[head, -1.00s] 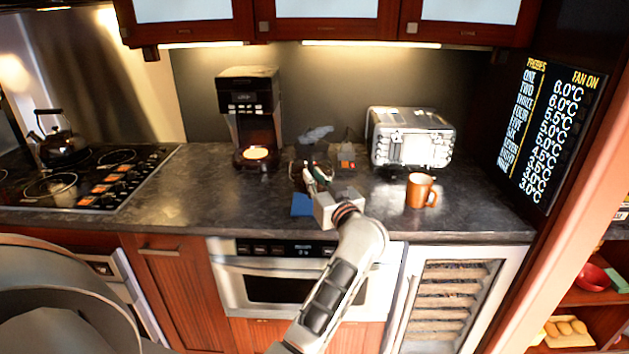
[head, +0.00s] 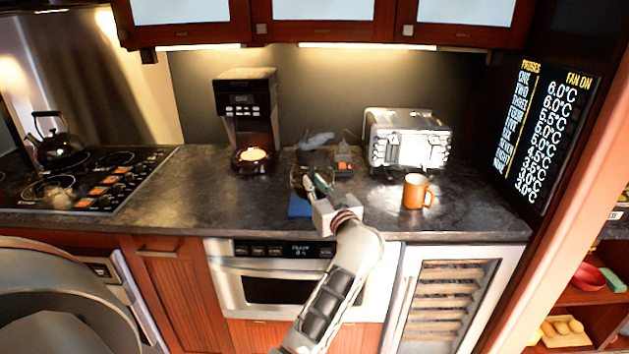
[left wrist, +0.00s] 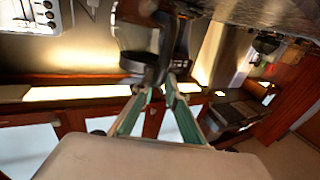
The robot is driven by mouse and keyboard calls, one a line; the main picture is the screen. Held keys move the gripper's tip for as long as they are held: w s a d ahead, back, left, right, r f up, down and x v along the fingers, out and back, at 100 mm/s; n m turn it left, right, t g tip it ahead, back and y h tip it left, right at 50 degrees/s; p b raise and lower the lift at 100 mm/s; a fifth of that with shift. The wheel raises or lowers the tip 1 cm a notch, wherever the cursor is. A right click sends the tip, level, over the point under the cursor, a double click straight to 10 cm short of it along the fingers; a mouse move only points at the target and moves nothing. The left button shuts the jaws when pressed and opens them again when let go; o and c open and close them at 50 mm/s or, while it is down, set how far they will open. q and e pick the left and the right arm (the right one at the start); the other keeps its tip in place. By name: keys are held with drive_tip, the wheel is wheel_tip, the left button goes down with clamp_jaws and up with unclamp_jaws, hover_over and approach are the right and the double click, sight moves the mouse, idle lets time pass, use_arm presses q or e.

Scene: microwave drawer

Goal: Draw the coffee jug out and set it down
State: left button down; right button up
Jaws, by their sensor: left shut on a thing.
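The coffee jug (head: 299,180), dark and glassy, is partly hidden behind my left gripper (head: 321,184) in the head view. My left gripper is shut on its dark handle, which shows between the fingertips (left wrist: 160,84) in the left wrist view. The jug is out of the coffee machine (head: 246,108), to its right and front, by the back of a blue mat (head: 299,208). I cannot tell whether its base touches the mat or counter. The machine's lit plate (head: 253,155) is bare. My right gripper is not in view.
A toaster (head: 406,140) stands at the back right, with an orange mug (head: 416,191) in front of it. A small dark item with red (head: 343,161) lies behind the gripper. The counter (head: 220,195) left of the mat is clear. A kettle (head: 57,145) stands on the stove.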

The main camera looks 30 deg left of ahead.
use_arm(q)
drive_tip(key=shift+f, duration=1.6)
drive_tip(key=shift+f+t, duration=0.3)
drive_tip(key=shift+f, duration=0.1)
idle(0.8)
